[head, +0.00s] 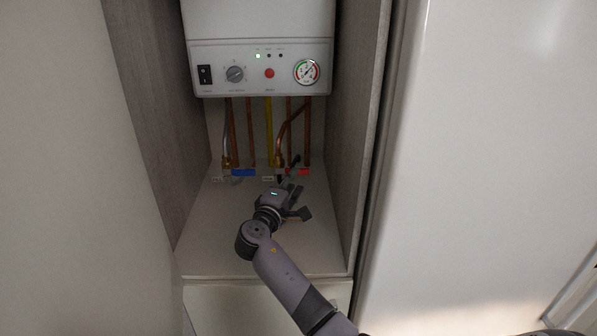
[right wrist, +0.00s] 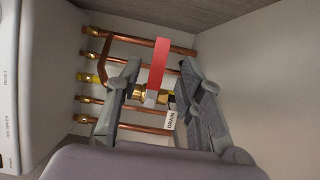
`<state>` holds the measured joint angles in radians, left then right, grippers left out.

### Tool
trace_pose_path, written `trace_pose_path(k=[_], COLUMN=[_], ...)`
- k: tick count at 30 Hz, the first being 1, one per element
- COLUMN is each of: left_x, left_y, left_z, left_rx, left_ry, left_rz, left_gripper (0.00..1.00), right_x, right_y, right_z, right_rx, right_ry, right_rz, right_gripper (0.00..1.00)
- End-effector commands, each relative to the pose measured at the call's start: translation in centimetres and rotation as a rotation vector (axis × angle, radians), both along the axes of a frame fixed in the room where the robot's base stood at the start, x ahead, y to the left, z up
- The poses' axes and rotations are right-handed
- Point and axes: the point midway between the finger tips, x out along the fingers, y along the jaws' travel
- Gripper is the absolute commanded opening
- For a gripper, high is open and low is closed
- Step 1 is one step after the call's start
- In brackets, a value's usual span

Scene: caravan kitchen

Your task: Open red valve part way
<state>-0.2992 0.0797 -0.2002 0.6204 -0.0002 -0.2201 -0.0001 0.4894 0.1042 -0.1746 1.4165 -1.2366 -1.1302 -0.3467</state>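The red valve handle (right wrist: 159,62) is a flat red lever on a brass valve body (right wrist: 150,96) on a copper pipe. In the right wrist view it stands between my right gripper's fingers (right wrist: 160,75), with a gap on each side. The right gripper is open and does not visibly touch the lever. In the head view a small red piece (head: 304,172) shows low on the pipes, just beyond my right gripper (head: 297,198). My left gripper is in neither view.
A white boiler (head: 260,50) with knob and gauge hangs above the pipes. A blue handle (head: 243,172) sits to the left. A white "DRAIN" label (right wrist: 171,120) hangs beside the right finger. Cabinet side walls (head: 352,130) stand close on both sides. The cabinet floor is clear.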

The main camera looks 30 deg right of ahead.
Motion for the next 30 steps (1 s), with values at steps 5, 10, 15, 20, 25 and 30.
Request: trace_pose_path(k=[5, 10, 15, 20, 25, 30], left_x=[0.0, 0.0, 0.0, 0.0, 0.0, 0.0], left_y=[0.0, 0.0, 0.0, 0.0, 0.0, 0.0], left_z=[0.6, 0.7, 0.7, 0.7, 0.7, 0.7], left_rx=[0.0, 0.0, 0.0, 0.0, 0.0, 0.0], left_ry=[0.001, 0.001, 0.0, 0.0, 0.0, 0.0], left_rz=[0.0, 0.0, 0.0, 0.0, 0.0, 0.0], left_gripper=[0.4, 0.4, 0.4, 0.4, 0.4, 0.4], right_x=[1.8, 2.6, 2.8, 2.8, 2.8, 2.8], right_y=[-2.5, -3.6, -3.9, -3.8, -3.8, -3.8], right_z=[0.1, 0.0, 0.0, 0.0, 0.0, 0.0], right_rx=[-0.001, 0.0, 0.001, 0.001, 0.001, 0.001], right_ry=[0.0, 0.0, 0.0, -0.001, 0.0, 0.0], right_rz=[-0.001, 0.0, 0.001, 0.001, 0.0, 0.0], right_gripper=[0.35, 0.35, 0.35, 0.35, 0.24, 0.12])
